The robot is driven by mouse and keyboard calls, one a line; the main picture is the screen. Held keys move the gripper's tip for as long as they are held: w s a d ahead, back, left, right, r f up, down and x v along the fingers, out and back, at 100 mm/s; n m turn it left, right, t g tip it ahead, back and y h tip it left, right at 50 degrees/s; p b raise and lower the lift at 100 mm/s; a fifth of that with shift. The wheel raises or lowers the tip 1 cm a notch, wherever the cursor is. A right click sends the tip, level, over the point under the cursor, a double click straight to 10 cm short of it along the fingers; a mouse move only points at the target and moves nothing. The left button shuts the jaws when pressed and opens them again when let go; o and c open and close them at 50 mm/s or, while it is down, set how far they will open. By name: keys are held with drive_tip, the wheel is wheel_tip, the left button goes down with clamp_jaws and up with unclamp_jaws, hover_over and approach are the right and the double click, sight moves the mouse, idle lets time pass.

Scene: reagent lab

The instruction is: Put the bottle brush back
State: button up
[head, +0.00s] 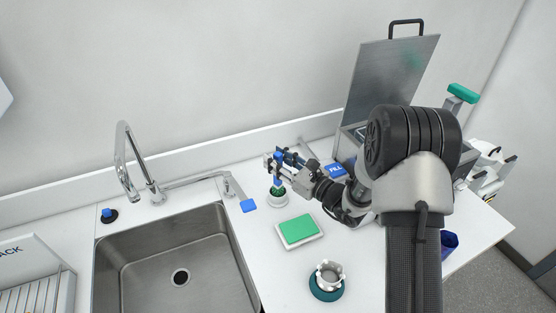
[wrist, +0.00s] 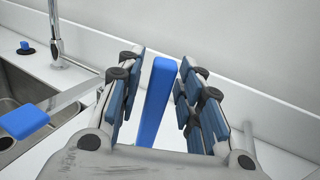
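The bottle brush stands upright, its blue handle (head: 278,184) up, in a small round white holder (head: 278,199) with green inside, on the counter right of the sink. In the wrist view the blue handle (wrist: 158,100) rises between the two fingers of my gripper (wrist: 160,88). Gaps show on both sides of the handle, narrower on the right, so the fingers look open around it. In the head view my gripper (head: 279,168) is at the handle, just above the holder. The brush's lower end is mostly hidden in the holder.
A green pad on a white tray (head: 290,244) and a white ring on a teal base (head: 326,292) lie nearby. The steel sink (head: 180,255) with its tap (head: 122,160) is left. A metal box with a raised lid (head: 390,80) stands right; a wall is behind.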

drive_tip(key=shift+r, duration=0.1)
drive_tip(key=shift+d+r, duration=0.1)
drive_tip(key=shift+r, duration=0.05)
drive_tip(key=p+v, duration=0.2)
drive_tip(key=v, duration=1)
drive_tip(key=s+a+r+n+g+y, duration=0.2)
drive_tip(key=s+a+r+n+g, duration=0.4)
drive_tip(key=s+a+r+n, duration=0.15)
drive_tip(key=s+a+r+n+g+h, duration=0.1)
drive_tip(key=s+a+n+g+h, duration=0.15)
drive_tip(key=s+n, duration=0.35)
drive_tip(key=s+a+r+n+g+h, duration=0.1)
drive_tip(key=s+r+n+g, duration=0.2)
drive_tip(key=s, duration=0.5)
drive_tip(key=s+d+n+t+h, duration=0.1)
drive_tip(key=s+d+n+h, duration=0.3)
drive_tip(key=d, duration=0.3)
drive_tip(key=s+d+r+n+t+h, duration=0.1)
drive_tip(key=s+d+n+t+h, duration=0.1)
drive_tip(key=s+d+n+h, duration=0.2)
drive_tip(key=shift+s+d+r+n+h, duration=0.3)
drive_tip(key=shift+d+n+h, duration=0.95)
drive_tip(key=shift+d+h, duration=0.6)
